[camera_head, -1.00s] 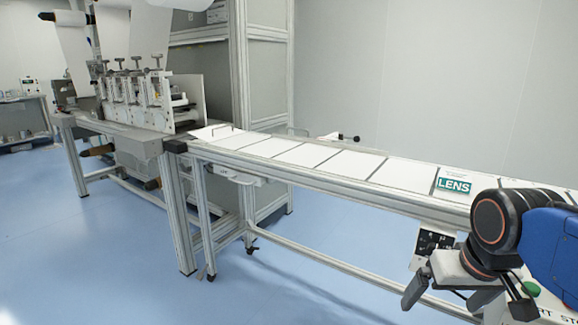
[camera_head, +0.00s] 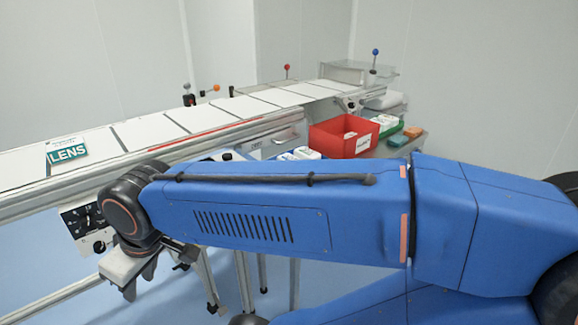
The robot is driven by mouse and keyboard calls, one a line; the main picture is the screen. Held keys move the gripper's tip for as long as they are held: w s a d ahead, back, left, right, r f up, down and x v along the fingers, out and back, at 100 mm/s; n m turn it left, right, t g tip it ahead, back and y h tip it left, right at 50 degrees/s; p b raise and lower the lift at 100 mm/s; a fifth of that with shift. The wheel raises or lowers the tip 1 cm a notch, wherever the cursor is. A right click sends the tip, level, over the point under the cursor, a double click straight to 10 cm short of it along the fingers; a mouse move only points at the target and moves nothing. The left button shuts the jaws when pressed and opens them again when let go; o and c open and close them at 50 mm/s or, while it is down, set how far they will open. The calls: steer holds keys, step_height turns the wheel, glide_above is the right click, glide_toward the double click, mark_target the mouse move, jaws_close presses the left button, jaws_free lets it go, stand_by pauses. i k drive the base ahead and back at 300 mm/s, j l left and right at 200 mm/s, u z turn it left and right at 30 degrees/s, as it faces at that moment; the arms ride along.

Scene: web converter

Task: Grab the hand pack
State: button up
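I cannot tell for sure which thing is the hand pack. A flat white pack with a green LENS label (camera_head: 67,153) lies on the conveyor at the left. White packs (camera_head: 301,153) lie behind my arm, beside the red bin, partly hidden by the arm. More white packs (camera_head: 385,122) lie to the right of the red bin. My gripper (camera_head: 138,285) hangs at the lower left, below the conveyor's front edge, pointing down and apart from these packs. Its fingers are small and dark; I see nothing held, and their opening is unclear.
The conveyor (camera_head: 188,119) runs from left to back right. A red bin (camera_head: 343,138) with a white label stands by its far end. Green (camera_head: 398,140) and orange (camera_head: 413,132) items lie right of it. A control panel (camera_head: 88,226) hangs below the conveyor. My blue arm covers the lower middle.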

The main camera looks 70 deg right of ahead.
mark_target(285, 157)
steer(key=j+z, duration=0.7)
steer(key=l+z, duration=0.25)
steer(key=z, duration=0.15)
steer(key=l+z, duration=0.25)
steer(key=z, duration=0.2)
steer(key=i+l+z, duration=0.15)
steer(key=z, duration=0.25)
